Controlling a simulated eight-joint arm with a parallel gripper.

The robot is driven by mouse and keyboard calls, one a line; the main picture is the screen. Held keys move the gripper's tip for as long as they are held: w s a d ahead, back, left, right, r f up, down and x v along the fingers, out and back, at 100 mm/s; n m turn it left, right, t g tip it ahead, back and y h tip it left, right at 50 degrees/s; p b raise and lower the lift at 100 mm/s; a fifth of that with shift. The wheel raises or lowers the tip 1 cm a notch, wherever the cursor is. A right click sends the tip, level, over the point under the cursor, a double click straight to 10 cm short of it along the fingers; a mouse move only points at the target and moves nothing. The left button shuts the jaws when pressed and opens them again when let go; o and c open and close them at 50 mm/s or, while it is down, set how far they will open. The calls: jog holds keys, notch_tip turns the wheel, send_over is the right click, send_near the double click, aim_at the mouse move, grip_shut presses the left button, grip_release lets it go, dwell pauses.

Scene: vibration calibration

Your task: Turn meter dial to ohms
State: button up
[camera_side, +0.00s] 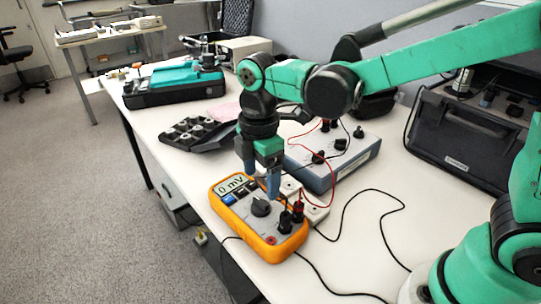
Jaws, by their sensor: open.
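The yellow multimeter (268,240) lies near the front left edge of the white table. Its display reads "0 mV". The black meter dial (261,208) sits in the middle of its face; the dial's markings are too small to read. My gripper (261,188) points down just above the dial, its fingers open. One finger is left of the dial and the other is to its right and nearer the plugs. I cannot tell whether either touches the dial. A black and a red plug are in the meter's lower right end.
A grey-blue instrument box (335,160) with knobs and a red lead stands behind the meter. A white block (315,208) is close to its right. Black cables (372,203) cross the table. A black tray (196,134), a teal-black case (173,84) and a large black case (455,140) stand farther back.

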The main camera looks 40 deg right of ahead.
aim_at(261, 201)
jog(key=shift+f+n, duration=0.1)
jog(key=shift+n, duration=0.8)
jog(key=shift+f, duration=2.7)
grip_shut()
